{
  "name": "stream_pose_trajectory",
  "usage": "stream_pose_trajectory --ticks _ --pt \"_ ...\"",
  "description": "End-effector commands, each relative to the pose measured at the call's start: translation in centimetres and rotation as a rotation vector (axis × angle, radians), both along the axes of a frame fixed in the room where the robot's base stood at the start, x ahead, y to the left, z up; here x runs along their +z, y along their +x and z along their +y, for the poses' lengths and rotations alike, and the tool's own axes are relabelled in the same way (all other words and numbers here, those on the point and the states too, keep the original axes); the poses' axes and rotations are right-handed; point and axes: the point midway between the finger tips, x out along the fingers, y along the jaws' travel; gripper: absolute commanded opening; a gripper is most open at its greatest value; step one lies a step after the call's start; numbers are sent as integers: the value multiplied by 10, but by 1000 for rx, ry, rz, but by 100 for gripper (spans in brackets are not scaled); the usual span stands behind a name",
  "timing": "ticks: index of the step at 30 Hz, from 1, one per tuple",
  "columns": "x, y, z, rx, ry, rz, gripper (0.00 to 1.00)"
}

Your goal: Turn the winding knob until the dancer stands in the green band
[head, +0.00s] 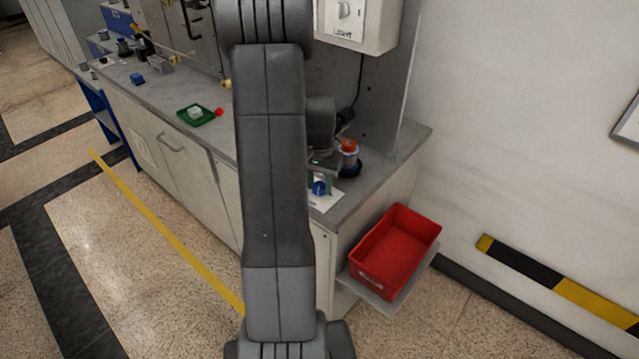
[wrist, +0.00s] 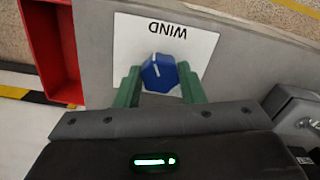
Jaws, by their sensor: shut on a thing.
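The winding knob (wrist: 160,73) is blue and faceted with a white pointer line. It sits on a white plate (wrist: 205,40) marked WIND, which reads upside down in the wrist view. My gripper (wrist: 160,84) has its green fingers on both sides of the knob, shut on it. In the head view the knob (head: 319,187) shows at the right end of the bench, just right of my arm, with the white plate (head: 328,201) under it. The dancer and the green band are not seen; my arm hides part of the bench.
A red bin (head: 398,250) stands on a low shelf at the bench's right end. An orange-topped dark object (head: 349,157) stands behind the knob. A grey box marked LIGHT (head: 362,22) hangs above. A green tray (head: 200,115) lies left on the bench.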

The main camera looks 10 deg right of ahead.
Motion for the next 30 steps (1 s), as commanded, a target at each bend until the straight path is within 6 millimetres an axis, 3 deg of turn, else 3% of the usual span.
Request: stream_pose_trajectory --ticks 11,12,15,25,30 --pt "1 1 0 -4 -1 -3 13" --pt "1 1 0 -4 -1 -3 40" --pt "1 1 0 -3 -1 -3 57" --pt "3 1 0 -4 0 -2 57" --pt "23 1 0 -3 -1 -6 57"
